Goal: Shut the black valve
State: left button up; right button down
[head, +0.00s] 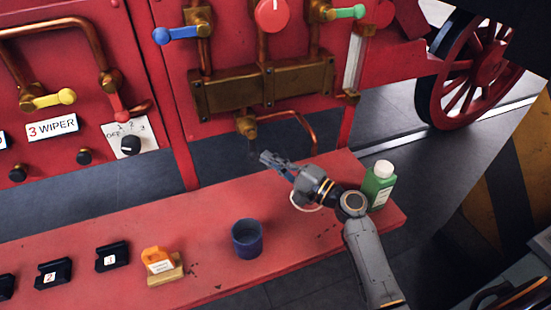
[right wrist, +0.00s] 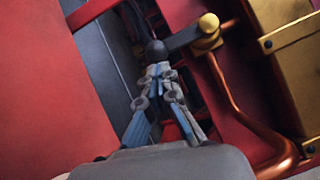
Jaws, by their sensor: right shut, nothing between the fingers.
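The black valve has a dark lever with a black ball knob (right wrist: 156,48), seen in the right wrist view. The lever runs from a brass fitting (right wrist: 208,27) at the lower end of the brass manifold. In the head view that brass fitting (head: 246,126) hangs under the manifold; the dark lever is hard to make out against the floor. My right gripper (head: 266,158) is shut and empty, just below and right of the fitting. In the right wrist view its fingertips (right wrist: 158,72) are right at the knob; I cannot tell whether they touch. My left gripper is not in view.
Blue (head: 175,34), green (head: 348,12), yellow (head: 52,99) and red (head: 118,108) valve levers sit on the red panel. A copper pipe (right wrist: 235,105) bends beside the black valve. The red bench (head: 210,285) below holds a blue cup (head: 247,239) and green bottle (head: 379,184).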

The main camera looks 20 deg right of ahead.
jog(key=shift+a+f+m+b, duration=0.25)
jog(key=shift+m+b, duration=0.15)
jog(key=shift+b, duration=0.35)
